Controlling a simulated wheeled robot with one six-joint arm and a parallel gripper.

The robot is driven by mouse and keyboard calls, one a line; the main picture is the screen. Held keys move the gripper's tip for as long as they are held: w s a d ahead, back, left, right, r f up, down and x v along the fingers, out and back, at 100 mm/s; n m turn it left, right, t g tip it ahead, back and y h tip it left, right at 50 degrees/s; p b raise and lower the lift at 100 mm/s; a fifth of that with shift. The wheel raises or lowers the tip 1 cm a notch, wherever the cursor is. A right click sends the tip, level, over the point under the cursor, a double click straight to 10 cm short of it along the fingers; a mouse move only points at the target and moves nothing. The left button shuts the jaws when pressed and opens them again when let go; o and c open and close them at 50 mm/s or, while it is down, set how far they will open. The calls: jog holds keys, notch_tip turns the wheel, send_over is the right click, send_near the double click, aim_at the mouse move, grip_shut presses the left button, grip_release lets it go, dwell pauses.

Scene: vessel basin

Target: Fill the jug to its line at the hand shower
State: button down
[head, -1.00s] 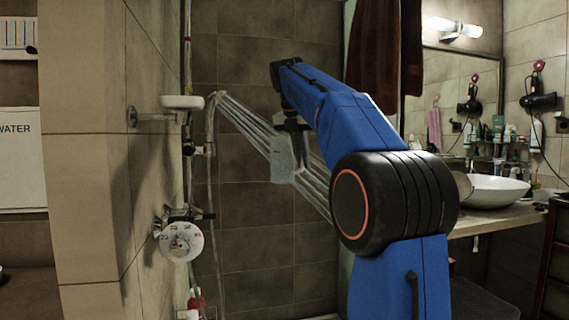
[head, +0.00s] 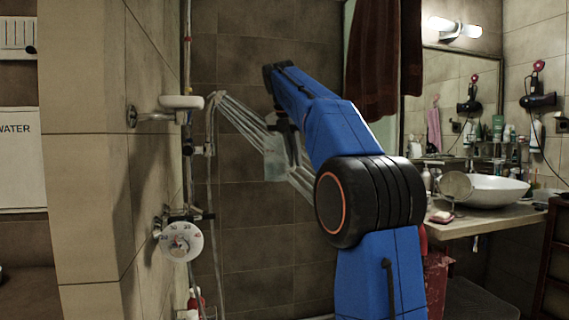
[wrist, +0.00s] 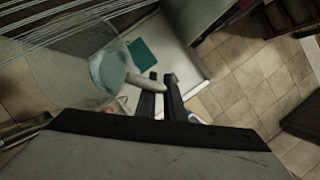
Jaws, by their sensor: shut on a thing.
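The hand shower (head: 213,100) hangs on the wall rail and sprays several streams down to the right. The jug (head: 276,160) is pale and see-through and is held up in the path of the streams. My gripper (head: 287,128) is shut on the jug, at its handle side. In the wrist view my gripper (wrist: 160,82) shows its fingers close together, with the jug (wrist: 102,70) to their left. Streams pass across the top left there. I cannot make out the jug's line or its water level.
A round dial (head: 181,242) with numbers is on the wall below the shower. A small white shelf (head: 182,102) juts from the wall at left. A basin (head: 490,189) on a counter and a dark towel (head: 374,60) are to the right. Tiled floor (wrist: 245,85) lies below.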

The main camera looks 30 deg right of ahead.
aim_at(279, 155)
jog(key=shift+w+a, duration=0.15)
jog(key=shift+w, duration=2.1)
jog(key=shift+w+a, duration=0.15)
jog(key=shift+w, duration=2.1)
jog(key=s, duration=1.3)
jog(key=shift+d, duration=0.45)
